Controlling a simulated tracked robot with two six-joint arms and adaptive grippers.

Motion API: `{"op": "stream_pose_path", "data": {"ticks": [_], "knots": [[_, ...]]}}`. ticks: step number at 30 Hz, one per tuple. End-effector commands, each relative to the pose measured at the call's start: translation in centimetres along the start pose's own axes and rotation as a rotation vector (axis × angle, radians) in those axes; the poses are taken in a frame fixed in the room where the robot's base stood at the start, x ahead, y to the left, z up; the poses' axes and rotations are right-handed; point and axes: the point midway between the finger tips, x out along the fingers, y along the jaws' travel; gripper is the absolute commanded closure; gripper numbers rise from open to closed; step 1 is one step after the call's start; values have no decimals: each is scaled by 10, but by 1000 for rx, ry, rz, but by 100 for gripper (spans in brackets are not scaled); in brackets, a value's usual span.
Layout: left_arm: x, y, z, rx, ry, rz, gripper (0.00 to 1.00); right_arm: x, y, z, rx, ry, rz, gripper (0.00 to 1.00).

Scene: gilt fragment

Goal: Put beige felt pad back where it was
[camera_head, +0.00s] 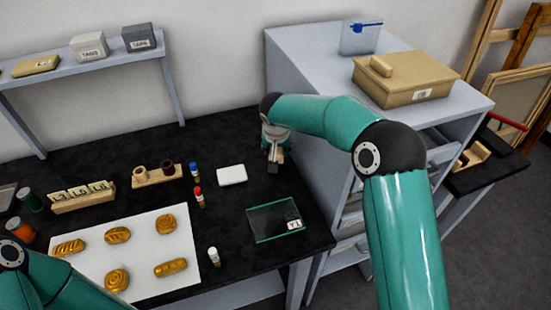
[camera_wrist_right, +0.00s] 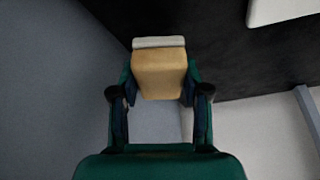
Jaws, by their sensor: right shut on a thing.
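My right gripper (camera_head: 274,158) is at the back right of the black table, close beside the grey cabinet. It is shut on a small beige block, which I take to be the beige felt pad (camera_head: 276,151). In the right wrist view the beige felt pad (camera_wrist_right: 159,73) sits between both fingers (camera_wrist_right: 158,95), with a pale grey strip at its far end. I cannot tell whether it touches the table. My left arm shows at the lower left of the head view; its gripper is out of view.
A white pad (camera_head: 231,175) lies left of my right gripper. A glass plate (camera_head: 272,221) with a label lies in front. Small bottles, a wooden holder (camera_head: 157,175) and a white sheet (camera_head: 142,236) with several gilt pieces are further left. The grey cabinet (camera_head: 311,119) stands close on the right.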

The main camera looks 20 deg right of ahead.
Motion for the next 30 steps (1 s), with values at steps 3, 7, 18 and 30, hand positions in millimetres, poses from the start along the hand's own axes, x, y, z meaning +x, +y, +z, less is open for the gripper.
{"op": "stream_pose_path", "data": {"ticks": [3,7,18,30], "knots": [[-2,1,0,0,0,0,100,14,0,7,-4,-5,2,82],[-5,2,0,0,0,0,100,30,0,14,-4,-4,2,82],[-4,1,0,0,0,0,100,38,0,16,-2,-1,-1,82],[-2,1,0,0,0,0,100,39,-1,17,-3,-1,-1,29]]}}
